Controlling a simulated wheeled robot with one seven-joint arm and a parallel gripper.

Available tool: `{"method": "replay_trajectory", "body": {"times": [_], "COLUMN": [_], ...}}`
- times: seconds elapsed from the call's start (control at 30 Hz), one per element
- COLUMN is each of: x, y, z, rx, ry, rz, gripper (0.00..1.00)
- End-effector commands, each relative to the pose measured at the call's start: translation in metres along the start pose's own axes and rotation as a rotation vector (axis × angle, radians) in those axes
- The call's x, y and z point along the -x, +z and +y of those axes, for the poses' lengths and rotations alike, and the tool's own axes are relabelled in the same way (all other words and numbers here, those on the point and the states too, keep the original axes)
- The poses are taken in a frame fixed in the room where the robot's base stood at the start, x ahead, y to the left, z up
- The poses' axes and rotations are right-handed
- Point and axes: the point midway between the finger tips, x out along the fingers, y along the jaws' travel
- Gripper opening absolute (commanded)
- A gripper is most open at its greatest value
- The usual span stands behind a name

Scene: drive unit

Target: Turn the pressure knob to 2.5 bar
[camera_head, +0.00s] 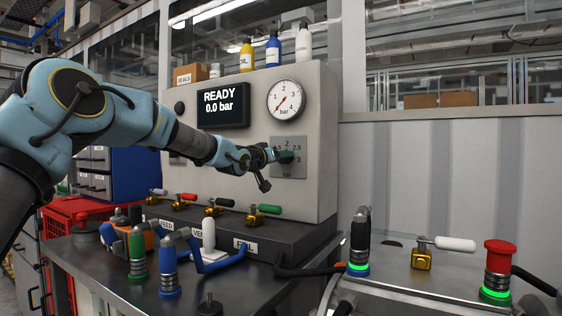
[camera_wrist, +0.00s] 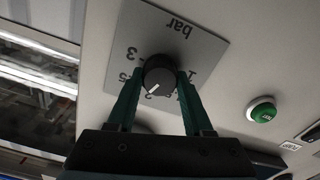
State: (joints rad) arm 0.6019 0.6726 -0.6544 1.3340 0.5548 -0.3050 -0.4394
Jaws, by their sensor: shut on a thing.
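The pressure knob (camera_wrist: 158,76) is black with a white pointer line, on a grey scale plate (camera_wrist: 205,48) marked in bar. My gripper (camera_wrist: 160,74) is shut on the knob, one green finger on each side. In this upside-down wrist view the pointer slants lower left, towards the 2 mark; its exact setting is hard to tell. The fingers partly hide 2.5 and other marks. In the head view my gripper (camera_head: 286,156) covers the knob on the plate (camera_head: 290,171). The gauge (camera_head: 286,100) needle points lower left, and the display (camera_head: 222,105) reads READY, 0.0 bar.
A green button (camera_wrist: 262,113) sits on the panel beside the plate in the wrist view. Below the panel are several small valves with coloured handles, such as a green one (camera_head: 270,209). Bottles (camera_head: 273,52) stand on top.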

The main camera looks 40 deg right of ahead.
Motion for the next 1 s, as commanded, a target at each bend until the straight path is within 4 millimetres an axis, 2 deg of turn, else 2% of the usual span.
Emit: {"method": "replay_trajectory", "body": {"times": [0.2,0.5,1.0], "x": [-0.0003,-0.0001,-0.0001], "y": [0.0027,0.0022,0.0023], "z": [0.0002,0.0007,0.0001], "rx": [-0.192,-0.392,-0.499], "ry": [0.000,0.001,0.000], "rz": [-0.003,-0.002,-0.003], "gripper": [0.00,0.00,0.00]}}
